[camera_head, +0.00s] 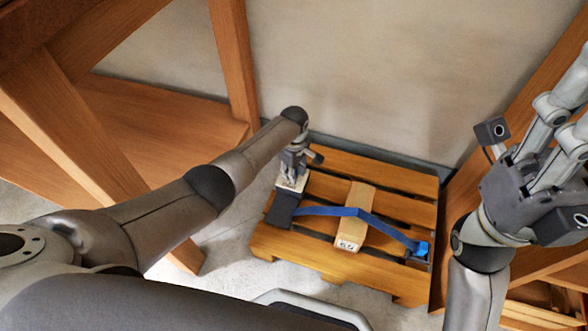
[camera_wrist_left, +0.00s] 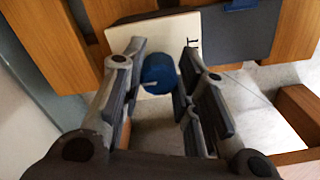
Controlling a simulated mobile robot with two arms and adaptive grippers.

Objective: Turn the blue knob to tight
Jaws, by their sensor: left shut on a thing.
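The blue knob (camera_wrist_left: 158,72) sits on a white plate (camera_wrist_left: 125,37) that has a dark mark near its right edge. A short pale line shows on the knob's lower left. My left gripper (camera_wrist_left: 157,85) is shut on the knob, one finger on each side. In the head view my left gripper (camera_head: 293,168) reaches down over the white plate (camera_head: 292,182) at the left of a wooden pallet, and it hides the knob there. My right gripper (camera_head: 568,112) is raised at the right, away from the knob, with its fingertips cut off by the frame edge.
A blue strap (camera_head: 330,211) runs from a dark block (camera_head: 284,209) over a cardboard box (camera_head: 346,238) to a blue fitting (camera_head: 420,249) on the slatted pallet (camera_head: 300,254). Wooden beams (camera_head: 236,65) stand left and right; a pale wall (camera_head: 370,80) is behind.

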